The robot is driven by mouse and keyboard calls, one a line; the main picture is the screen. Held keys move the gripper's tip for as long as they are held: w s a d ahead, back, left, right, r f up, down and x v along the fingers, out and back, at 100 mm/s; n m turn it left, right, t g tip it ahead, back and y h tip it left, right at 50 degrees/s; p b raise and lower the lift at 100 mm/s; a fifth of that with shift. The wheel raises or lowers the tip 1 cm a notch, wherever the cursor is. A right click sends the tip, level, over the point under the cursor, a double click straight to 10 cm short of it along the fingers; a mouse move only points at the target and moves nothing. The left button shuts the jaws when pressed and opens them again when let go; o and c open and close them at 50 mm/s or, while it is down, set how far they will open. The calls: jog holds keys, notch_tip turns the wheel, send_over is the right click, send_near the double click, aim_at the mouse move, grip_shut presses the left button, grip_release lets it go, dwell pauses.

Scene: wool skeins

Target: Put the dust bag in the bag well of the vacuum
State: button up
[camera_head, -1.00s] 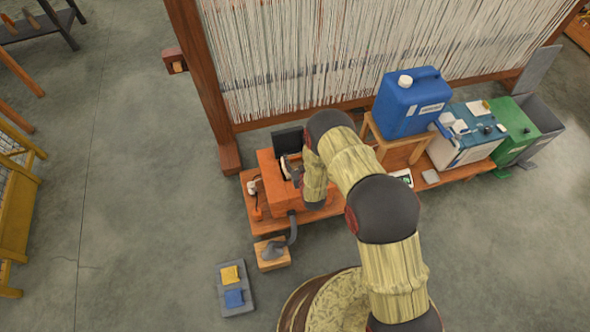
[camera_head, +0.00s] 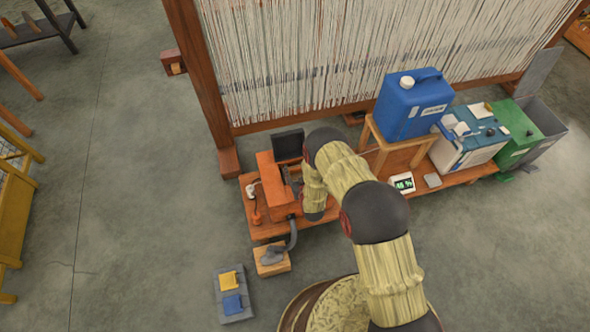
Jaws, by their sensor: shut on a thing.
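The vacuum (camera_head: 268,173) is an orange box on a low wooden bench, with its dark lid (camera_head: 289,145) standing open at the back. A grey hose (camera_head: 292,235) runs down from its front. My gripper (camera_head: 292,180) is at the vacuum's open top, just in front of the lid, partly hidden by my own wrist. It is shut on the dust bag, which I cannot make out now. The bag well is hidden behind the gripper and arm, so I cannot tell how far the bag is inside.
A blue jerrycan (camera_head: 414,105) on a stool, a blue-topped box (camera_head: 468,135) and a green bin (camera_head: 519,128) stand to the right. A small display (camera_head: 403,183) lies on the bench (camera_head: 455,178). The loom rises behind. A grey tray (camera_head: 233,311) is on the floor.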

jog(key=o, duration=1.5)
jog(key=shift+o, duration=0.2)
jog(key=shift+s+r, duration=0.2)
jog(key=p+v, duration=0.4)
jog(key=v, duration=0.7)
jog(key=shift+s+d+r, duration=0.1)
jog(key=shift+s, duration=0.15)
